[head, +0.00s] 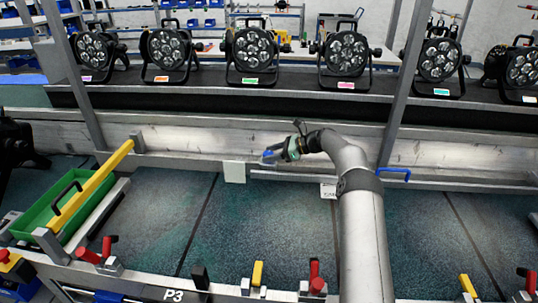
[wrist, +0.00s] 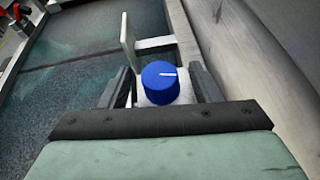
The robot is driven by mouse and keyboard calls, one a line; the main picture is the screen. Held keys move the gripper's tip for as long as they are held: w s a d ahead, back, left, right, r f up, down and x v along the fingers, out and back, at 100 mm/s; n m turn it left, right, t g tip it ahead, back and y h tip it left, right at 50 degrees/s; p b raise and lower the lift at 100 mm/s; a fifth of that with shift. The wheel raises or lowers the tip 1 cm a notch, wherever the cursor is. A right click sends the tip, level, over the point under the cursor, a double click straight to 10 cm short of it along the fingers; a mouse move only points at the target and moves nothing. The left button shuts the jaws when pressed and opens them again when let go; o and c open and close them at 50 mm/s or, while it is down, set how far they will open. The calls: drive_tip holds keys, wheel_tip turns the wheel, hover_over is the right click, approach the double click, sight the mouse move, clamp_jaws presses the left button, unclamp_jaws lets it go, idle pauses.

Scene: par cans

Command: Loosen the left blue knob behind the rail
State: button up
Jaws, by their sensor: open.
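The blue knob (wrist: 160,83) is a short cylinder with a white pointer line on top, seated on a pale block. In the wrist view my gripper (wrist: 160,72) is open, with one dark finger on each side of the knob. Small gaps seem to show, and I cannot tell whether either finger touches it. In the head view my gripper (head: 270,154) is low at the rail (head: 300,177), beside a white plate (head: 234,172); the knob is hard to separate from the fingers there. The white plate also stands just beyond the knob in the wrist view (wrist: 129,45).
A blue bent handle (head: 393,172) sits on the rail right of my arm. A green tray (head: 45,213) with a yellow bar (head: 92,187) lies at the left. Red and yellow clamps line the front edge. Several par cans (head: 250,50) stand on the back shelf.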

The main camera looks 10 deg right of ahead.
drive_tip(key=v, duration=1.6)
drive_tip(key=shift+r, duration=0.1)
